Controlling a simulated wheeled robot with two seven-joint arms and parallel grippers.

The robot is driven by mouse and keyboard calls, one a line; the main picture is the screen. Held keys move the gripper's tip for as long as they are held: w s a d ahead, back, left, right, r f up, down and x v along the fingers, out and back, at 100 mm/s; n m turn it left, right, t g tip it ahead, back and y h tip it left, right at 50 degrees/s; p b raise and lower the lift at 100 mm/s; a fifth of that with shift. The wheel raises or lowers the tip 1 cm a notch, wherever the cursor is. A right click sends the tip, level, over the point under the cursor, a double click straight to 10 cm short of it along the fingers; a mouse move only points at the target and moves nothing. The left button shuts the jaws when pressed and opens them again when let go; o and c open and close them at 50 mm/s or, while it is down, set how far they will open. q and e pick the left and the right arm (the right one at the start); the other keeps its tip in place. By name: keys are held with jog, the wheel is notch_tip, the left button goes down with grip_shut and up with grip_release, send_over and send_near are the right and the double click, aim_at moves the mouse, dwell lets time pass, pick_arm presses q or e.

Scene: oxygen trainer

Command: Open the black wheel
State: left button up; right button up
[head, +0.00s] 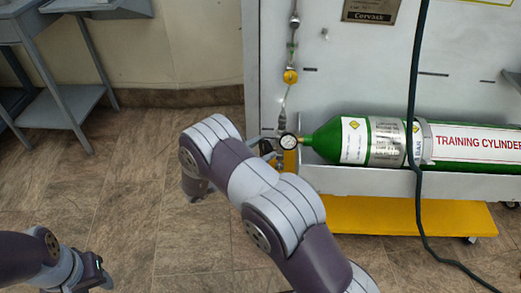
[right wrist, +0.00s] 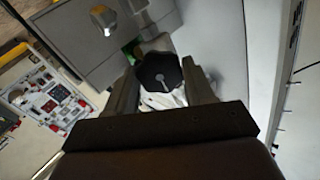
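The black wheel (right wrist: 160,72) is a lobed knob with a pale slot-like mark on its face. In the right wrist view it sits between the two fingers of my right gripper (right wrist: 160,80). The fingers are spread, one on each side of it; I cannot tell whether they touch its rim. In the head view my right arm reaches to the valve end of the green cylinder (head: 342,140), beside the round gauge (head: 289,141). The arm hides most of the gripper and wheel there. Part of my left arm shows at bottom left, its gripper out of sight.
The green cylinder lies on a grey tray over a yellow base (head: 405,216). A dark hose (head: 416,120) hangs in front of it. A pipe with a yellow fitting (head: 290,76) runs up the grey panel. A grey table (head: 55,98) stands at left, with open floor between.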

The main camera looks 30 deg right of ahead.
jog(key=shift+r+n+p, duration=0.25)
jog(key=shift+n+p, duration=0.45)
jog(key=shift+p, duration=0.45)
jog(key=n+p, duration=0.3)
jog(key=shift+n, duration=0.3)
jog(key=n+p, duration=0.3)
jog(key=n, duration=0.1)
jog(key=shift+f, duration=0.1)
jog(key=n+p, duration=0.1)
jog(key=n, duration=0.4)
jog(key=shift+f, duration=0.1)
jog(key=n+p, duration=0.1)
jog(key=n, duration=0.3)
jog(key=shift+n, duration=0.3)
jog(key=n, duration=0.5)
jog(key=shift+f+p, duration=0.1)
jog(key=shift+p, duration=0.25)
jog(key=n, duration=0.5)
jog(key=shift+n, duration=0.4)
jog(key=n, duration=0.4)
jog(key=shift+n, duration=0.4)
